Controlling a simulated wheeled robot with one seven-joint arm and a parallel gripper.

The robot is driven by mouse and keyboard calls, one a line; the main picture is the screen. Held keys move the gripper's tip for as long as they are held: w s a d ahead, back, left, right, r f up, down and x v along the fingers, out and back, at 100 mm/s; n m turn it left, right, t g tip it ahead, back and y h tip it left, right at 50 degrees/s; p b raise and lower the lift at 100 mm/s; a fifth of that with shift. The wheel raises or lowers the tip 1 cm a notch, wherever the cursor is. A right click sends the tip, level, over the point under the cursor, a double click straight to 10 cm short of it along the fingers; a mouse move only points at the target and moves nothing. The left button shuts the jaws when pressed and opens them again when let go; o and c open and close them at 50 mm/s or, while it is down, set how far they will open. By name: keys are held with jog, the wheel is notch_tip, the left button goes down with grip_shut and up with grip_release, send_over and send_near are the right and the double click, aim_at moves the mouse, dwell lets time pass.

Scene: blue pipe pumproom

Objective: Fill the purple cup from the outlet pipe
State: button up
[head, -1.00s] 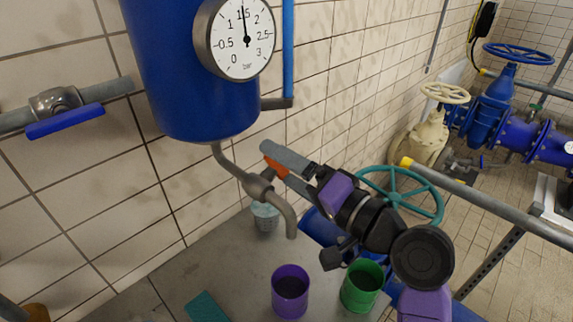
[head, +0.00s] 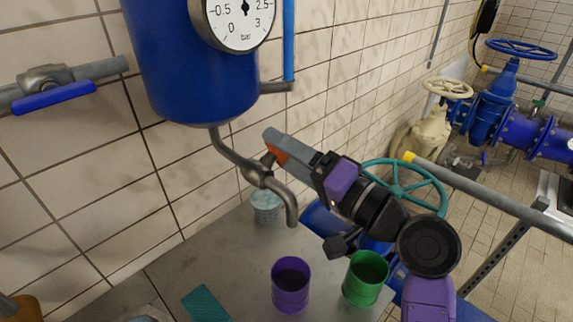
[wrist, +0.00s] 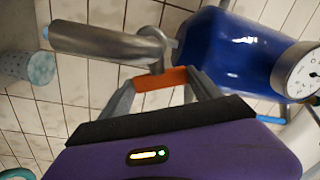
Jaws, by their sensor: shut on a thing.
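The purple cup (head: 290,286) stands upright on the grey bench top, below the mouth of the outlet pipe (head: 290,207) in the head view. Its inside looks dark, and I cannot tell whether it holds liquid. No stream shows at the pipe mouth. The metal outlet pipe comes from under the blue tank (head: 190,70) and bends down to the right. It also shows in the wrist view (wrist: 100,42). My gripper (head: 273,150) is shut on the orange tap handle (wrist: 160,78) at the pipe's valve; the fingers lie on both sides of it.
A green cup (head: 365,280) stands right of the purple one. A teal pad (head: 205,303) lies at the front left of the bench (head: 190,258). A teal handwheel (head: 425,182) is behind my arm.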

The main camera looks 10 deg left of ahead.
jog(key=shift+w+f+n+y+b, duration=0.1)
jog(key=shift+f+n+y+b, duration=0.3)
jog(key=shift+b, duration=0.95)
jog(key=shift+f+y+b, duration=0.1)
jog(key=shift+y+b, duration=0.5)
jog(key=shift+b, duration=0.7)
jog(key=shift+r+b, duration=0.3)
jog(key=shift+b, duration=0.3)
jog(key=o, duration=1.4)
jog(key=shift+d, duration=0.1)
jog(key=shift+b+v, duration=0.65)
jog(key=shift+v, duration=3.2)
jog(key=shift+w+d, duration=0.1)
jog(key=shift+w, duration=0.05)
